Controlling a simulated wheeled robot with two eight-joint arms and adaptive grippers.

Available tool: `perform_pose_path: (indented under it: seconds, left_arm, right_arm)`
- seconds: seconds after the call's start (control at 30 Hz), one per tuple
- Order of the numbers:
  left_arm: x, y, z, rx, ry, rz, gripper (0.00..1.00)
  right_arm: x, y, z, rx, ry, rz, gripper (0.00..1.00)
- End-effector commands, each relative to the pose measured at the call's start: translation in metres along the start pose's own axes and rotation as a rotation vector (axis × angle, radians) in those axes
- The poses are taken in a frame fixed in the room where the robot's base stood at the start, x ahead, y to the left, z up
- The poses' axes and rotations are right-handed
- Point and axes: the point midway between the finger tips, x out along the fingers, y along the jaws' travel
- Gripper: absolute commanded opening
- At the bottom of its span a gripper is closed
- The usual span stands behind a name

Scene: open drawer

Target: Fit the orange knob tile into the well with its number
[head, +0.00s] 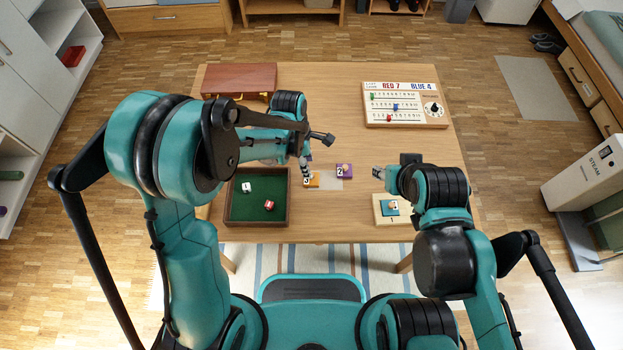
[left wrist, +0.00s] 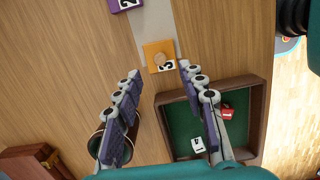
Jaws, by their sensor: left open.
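The orange knob tile (head: 312,181), marked 3, lies on a pale grey strip on the table. It also shows in the left wrist view (left wrist: 157,50) with a round knob on top. My left gripper (head: 305,172) is above it. In the left wrist view my left gripper (left wrist: 158,70) is open and empty, its fingertips either side of the tile's near edge. A pale board (head: 381,217) marked 1 holds a blue tile (head: 388,209); my right arm hides its right part, and I see no well for 3. My right gripper (head: 381,173) is above the table; its jaws are unclear.
A purple tile (head: 345,172) marked 2 lies right of the orange one. A green-lined tray (head: 287,205) with dice stands at front left. A brown case (head: 240,78) and a scoreboard (head: 405,104) stand at the back. The table's middle back is clear.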

Motion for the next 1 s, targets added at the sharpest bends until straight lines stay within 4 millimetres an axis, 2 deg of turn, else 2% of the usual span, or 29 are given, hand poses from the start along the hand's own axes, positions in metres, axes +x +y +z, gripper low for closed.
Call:
perform_pose_path:
  seconds: [0.17,0.4,0.67,0.8,0.83,1.0]
  left_arm:
    - [0.019,0.000,0.001,0.002,0.000,0.001,0.41]
    - [0.055,-0.001,0.002,0.001,0.000,0.001,0.41]
    - [0.057,-0.001,0.002,0.002,0.000,0.002,0.41]
    - [0.057,-0.001,0.002,0.002,0.000,0.002,0.04]
    - [0.057,-0.001,0.002,0.002,0.000,0.002,0.00]
    - [0.057,-0.001,0.002,0.002,0.000,0.002,0.00]
  right_arm:
    - [0.009,0.000,0.006,0.000,0.000,0.000,0.40]
    - [0.024,0.000,0.017,0.000,0.000,0.000,0.40]
    - [0.023,0.000,0.016,0.000,0.000,0.000,0.40]
    - [0.023,0.000,0.016,0.000,0.000,0.000,0.40]
    - [0.023,0.000,0.016,0.000,0.000,0.000,0.40]
    - [0.023,0.000,0.017,0.000,0.000,0.000,0.40]
